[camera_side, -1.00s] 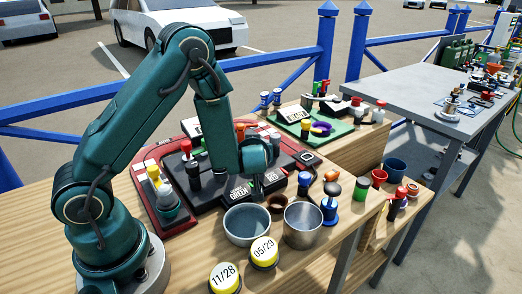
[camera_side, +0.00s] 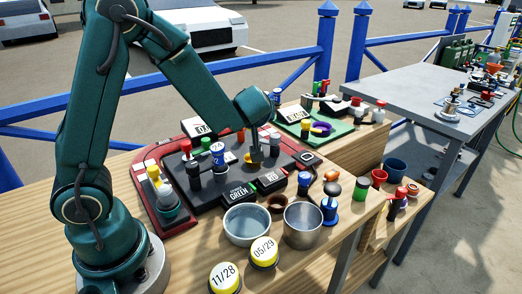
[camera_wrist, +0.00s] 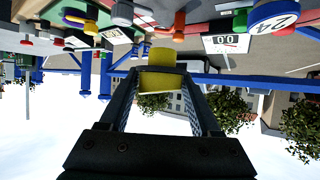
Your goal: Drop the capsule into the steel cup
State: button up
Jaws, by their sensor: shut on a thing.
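The steel cup (camera_side: 303,228) stands upright near the front edge of the wooden bench in the side view, and its inside looks empty. My gripper (camera_side: 255,148) is above the black board, behind and to the left of the cup. It is shut on the yellow capsule (camera_side: 254,157), of which only a small part shows there. In the wrist view the capsule (camera_wrist: 157,80) sits between the fingertips of my gripper (camera_wrist: 160,72). The cup cannot be made out in the wrist view.
A wider grey bowl (camera_side: 246,226) stands just left of the cup, with a small brown cup (camera_side: 277,203) behind them. Yellow-topped jars (camera_side: 264,252) are in front. The black board (camera_side: 215,190) carries several upright pegs. A blue stand (camera_side: 330,212) is right of the cup.

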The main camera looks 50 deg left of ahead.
dwell(0.3)
jog(key=shift+s+f, duration=0.1)
jog(key=s+d+r+m+t+h, duration=0.1)
jog(key=s+d+m+t+h, duration=0.25)
jog(key=d, duration=0.85)
jog(key=d+r+m+t+h, duration=0.2)
jog(key=d+m+h, duration=0.3)
jog(key=d, duration=0.7)
jog(key=shift+m+y, duration=0.25)
jog(key=shift+y, duration=0.1)
jog(key=shift+s+d+f, duration=0.1)
jog(key=shift+f, duration=1.35)
jog(key=shift+s+d+f, duration=0.1)
jog(key=shift+f, duration=1.35)
jog(key=o, duration=1.5)
jog(key=shift+c, duration=0.2)
